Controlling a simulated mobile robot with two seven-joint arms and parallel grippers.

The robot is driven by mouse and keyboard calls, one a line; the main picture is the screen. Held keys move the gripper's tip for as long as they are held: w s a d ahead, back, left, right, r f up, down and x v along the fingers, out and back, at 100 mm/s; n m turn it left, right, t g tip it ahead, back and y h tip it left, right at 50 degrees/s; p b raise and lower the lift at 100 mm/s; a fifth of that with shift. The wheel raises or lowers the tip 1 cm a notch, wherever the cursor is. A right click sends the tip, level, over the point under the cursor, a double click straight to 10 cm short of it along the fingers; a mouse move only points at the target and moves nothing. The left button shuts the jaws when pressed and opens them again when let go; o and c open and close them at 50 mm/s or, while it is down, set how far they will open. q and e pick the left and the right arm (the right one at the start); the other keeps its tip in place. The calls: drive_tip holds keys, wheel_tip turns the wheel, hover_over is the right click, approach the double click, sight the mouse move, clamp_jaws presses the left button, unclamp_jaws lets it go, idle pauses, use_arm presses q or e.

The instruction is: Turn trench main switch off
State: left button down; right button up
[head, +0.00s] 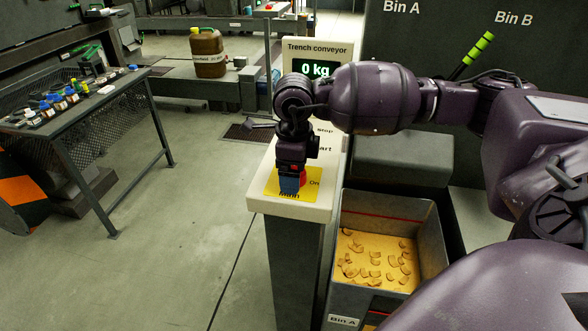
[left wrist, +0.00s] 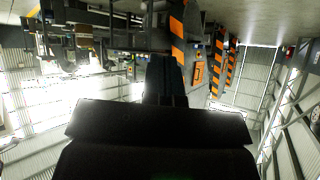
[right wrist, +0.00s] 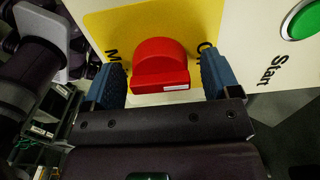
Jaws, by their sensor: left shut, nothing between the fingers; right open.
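The trench main switch is a red knob (right wrist: 160,65) on a yellow plate (right wrist: 110,22) marked "On" and partly covered "Main". A white mark sits on the knob's near edge in the right wrist view. In the head view a bit of the red switch (head: 303,178) shows beside my right gripper (head: 290,185), on the pale conveyor panel (head: 318,210). My right gripper's blue fingers (right wrist: 163,75) are open, one on each side of the knob; I cannot tell whether they touch it. My left gripper (left wrist: 166,78) is shut and empty, away from the panel.
A green Start button (right wrist: 303,20) is on the same panel. The display (head: 318,70) reads 0 kg. Bin A (head: 388,205) with curled chips stands right of the panel. A tool table (head: 110,105) stands left, with clear floor between.

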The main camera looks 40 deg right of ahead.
drive_tip(key=shift+r, duration=0.4)
wheel_tip(320, 180, up, 8)
drive_tip(key=shift+r+p, duration=0.15)
drive_tip(key=shift+p, duration=0.3)
drive_tip(key=shift+r, duration=0.85)
